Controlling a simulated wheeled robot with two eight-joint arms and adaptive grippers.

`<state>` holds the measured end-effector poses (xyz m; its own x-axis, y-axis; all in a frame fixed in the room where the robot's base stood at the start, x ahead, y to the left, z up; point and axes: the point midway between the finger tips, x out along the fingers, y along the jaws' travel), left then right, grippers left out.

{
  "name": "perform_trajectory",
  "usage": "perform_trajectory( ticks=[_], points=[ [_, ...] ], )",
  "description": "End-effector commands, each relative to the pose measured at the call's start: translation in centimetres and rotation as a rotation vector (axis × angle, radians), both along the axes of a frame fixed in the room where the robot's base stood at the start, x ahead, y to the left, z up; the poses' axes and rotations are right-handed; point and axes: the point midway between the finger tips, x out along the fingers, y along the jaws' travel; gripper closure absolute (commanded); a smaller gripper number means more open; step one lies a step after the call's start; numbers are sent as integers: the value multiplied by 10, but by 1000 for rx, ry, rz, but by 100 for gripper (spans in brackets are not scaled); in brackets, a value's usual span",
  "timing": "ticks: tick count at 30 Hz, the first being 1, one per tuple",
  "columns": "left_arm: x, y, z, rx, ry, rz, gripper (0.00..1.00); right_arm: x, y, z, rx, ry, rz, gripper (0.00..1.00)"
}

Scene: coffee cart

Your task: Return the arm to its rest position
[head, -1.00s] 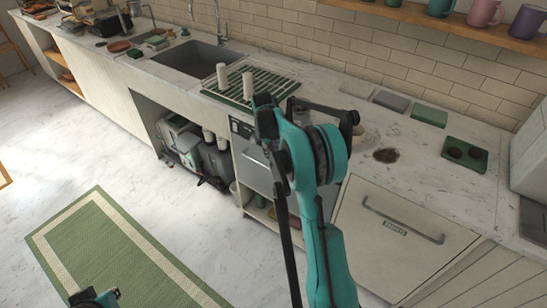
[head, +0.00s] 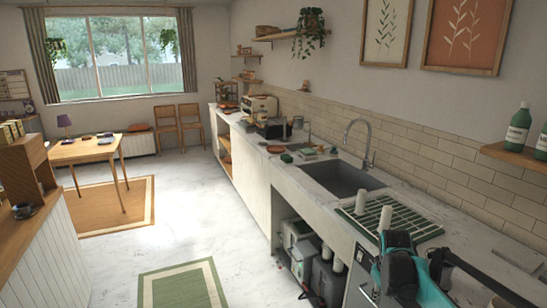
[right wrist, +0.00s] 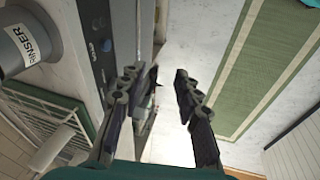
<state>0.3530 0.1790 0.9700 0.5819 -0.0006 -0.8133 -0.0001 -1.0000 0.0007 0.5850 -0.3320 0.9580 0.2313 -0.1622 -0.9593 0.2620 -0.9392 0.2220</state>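My right arm (head: 402,275) is teal and black and enters at the lower right of the head view, above the counter's front side near the drying rack. In the right wrist view my right gripper (right wrist: 156,76) has its two dark fingers apart, with nothing between them. Below the fingers are the counter's front edge and the pale floor. In the head view the gripper's fingers are hard to make out against the arm. My left gripper is not in view.
The green-slatted rack (head: 393,218) holds two white cups (head: 361,202) beside the sink (head: 340,178). A green rug (head: 184,288) lies on the open floor. A wooden table (head: 85,152) is farther off.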

Motion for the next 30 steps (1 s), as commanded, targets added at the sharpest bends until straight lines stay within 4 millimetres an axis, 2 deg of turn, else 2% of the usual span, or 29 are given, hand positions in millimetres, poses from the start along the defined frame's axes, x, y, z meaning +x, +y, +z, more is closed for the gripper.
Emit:
perform_trajectory(
  ticks=[1,3,9,13,18,24,30],
  points=[
    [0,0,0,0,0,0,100,-17,16,13,10,-28,-10,68],
    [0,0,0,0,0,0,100,-39,35,27,26,-73,-32,68],
    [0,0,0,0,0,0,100,-108,86,47,91,-196,-93,68],
    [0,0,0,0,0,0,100,-153,113,46,145,-270,-132,68],
    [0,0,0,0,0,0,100,-201,139,31,217,-349,-180,68],
    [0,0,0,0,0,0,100,-228,152,15,268,-399,-211,68],
    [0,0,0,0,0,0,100,-232,154,12,279,-407,-218,68]
  ],
)
